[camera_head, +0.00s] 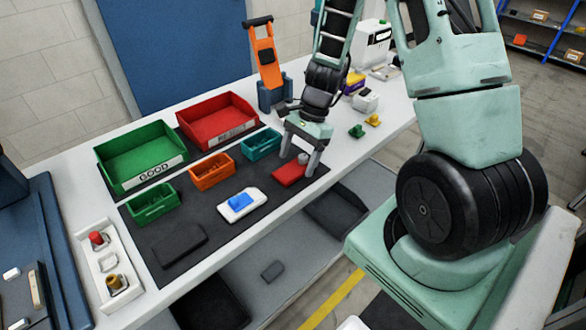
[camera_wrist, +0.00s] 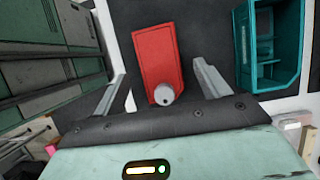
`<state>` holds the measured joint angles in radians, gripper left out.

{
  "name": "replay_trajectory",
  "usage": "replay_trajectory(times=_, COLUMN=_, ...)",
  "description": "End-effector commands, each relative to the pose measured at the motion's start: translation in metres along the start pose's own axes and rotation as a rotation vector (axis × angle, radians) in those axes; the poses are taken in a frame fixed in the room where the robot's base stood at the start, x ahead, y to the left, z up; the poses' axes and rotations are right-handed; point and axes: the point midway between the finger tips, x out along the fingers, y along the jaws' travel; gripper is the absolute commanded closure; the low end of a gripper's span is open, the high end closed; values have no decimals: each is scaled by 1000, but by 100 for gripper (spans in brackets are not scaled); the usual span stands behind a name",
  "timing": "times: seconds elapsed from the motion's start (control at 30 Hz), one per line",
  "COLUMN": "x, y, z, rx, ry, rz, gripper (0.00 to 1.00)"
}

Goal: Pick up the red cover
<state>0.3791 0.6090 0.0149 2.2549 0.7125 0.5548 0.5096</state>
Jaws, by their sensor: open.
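The red cover (camera_head: 289,174) is a flat red piece with a small grey round knob at one end, lying on the dark mat near the front edge of the table. In the wrist view the red cover (camera_wrist: 158,58) lies between and beyond the two fingers, with its knob closest to the gripper. My gripper (camera_head: 300,160) is open above the cover, with its fingers on either side of the knob end. It also shows in the wrist view (camera_wrist: 160,88), spread wide with nothing held. I cannot tell the exact height of the fingertips above the mat.
A teal bin (camera_head: 261,144) stands close by the cover, with an orange bin (camera_head: 211,172) and a green bin (camera_head: 153,203) farther left. A white fixture with a blue block (camera_head: 241,202) lies left of the cover. Larger red (camera_head: 217,121) and green (camera_head: 139,157) bins stand behind.

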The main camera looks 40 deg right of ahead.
Motion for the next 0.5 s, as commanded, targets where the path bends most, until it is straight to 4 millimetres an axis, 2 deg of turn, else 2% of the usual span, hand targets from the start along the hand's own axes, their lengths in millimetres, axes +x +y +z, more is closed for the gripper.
replay_trajectory(times=0.13, x=16, y=0, z=0, rx=1, ry=-1, rz=1, gripper=25)
replay_trajectory(times=0.4, x=18, y=0, z=0, rx=-1, ry=1, rz=-1, gripper=25)
replay_trajectory(times=0.5, x=18, y=0, z=0, rx=-1, ry=1, rz=-1, gripper=53)
